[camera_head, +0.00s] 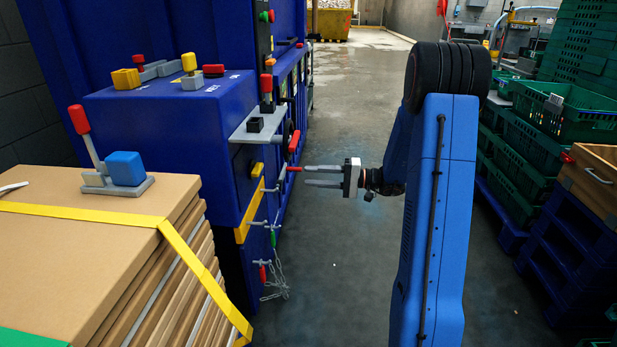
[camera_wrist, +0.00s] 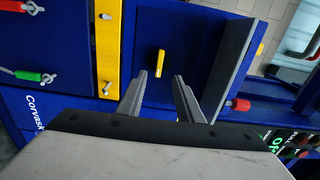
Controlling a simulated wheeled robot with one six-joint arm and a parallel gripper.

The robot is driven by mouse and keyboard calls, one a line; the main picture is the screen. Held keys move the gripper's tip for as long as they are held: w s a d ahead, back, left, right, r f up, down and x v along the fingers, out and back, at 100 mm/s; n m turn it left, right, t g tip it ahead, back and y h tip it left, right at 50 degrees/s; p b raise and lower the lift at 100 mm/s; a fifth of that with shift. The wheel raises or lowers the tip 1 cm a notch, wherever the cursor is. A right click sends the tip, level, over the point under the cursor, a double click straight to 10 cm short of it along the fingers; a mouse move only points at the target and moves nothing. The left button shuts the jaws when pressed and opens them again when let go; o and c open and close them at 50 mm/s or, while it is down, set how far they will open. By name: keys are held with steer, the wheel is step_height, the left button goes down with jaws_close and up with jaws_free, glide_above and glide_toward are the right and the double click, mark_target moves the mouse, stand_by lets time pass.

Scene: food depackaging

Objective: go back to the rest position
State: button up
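My gripper (camera_head: 306,176) reaches left from my blue arm toward the side of the blue machine (camera_head: 165,125). Its two fingers are apart, with nothing between them. In the wrist view my gripper (camera_wrist: 160,76) is open too, and a small yellow handle (camera_wrist: 160,62) on the blue panel shows beyond the fingertips. A red-tipped lever (camera_head: 294,169) appears close to the upper fingertip in the head view; I cannot tell whether they touch.
A strapped stack of cardboard (camera_head: 80,215) stands at the left, with a red lever and blue button block on top. Green crates (camera_head: 575,115) and blue pallets (camera_head: 575,245) line the right. Open grey floor (camera_head: 350,95) lies between.

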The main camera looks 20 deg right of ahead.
stand_by(0.4)
steer(key=s+a+r+n+g+h, duration=0.2)
steer(key=s+a+g+h, duration=0.15)
steer(key=s+a, duration=0.55)
steer(key=s+a+r+n+g+h, duration=0.2)
steer(key=s+a+g, duration=0.3)
steer(key=s, duration=0.6)
steer(key=s+d+n+t+h, duration=0.1)
steer(key=s+d+t+h, duration=0.1)
steer(key=s+h, duration=0.3)
steer(key=s+d+t+h, duration=0.2)
steer(key=s+h, duration=0.3)
steer(key=s, duration=0.9)
steer(key=shift+d+r+n, duration=0.2)
steer(key=shift+d+n, duration=0.2)
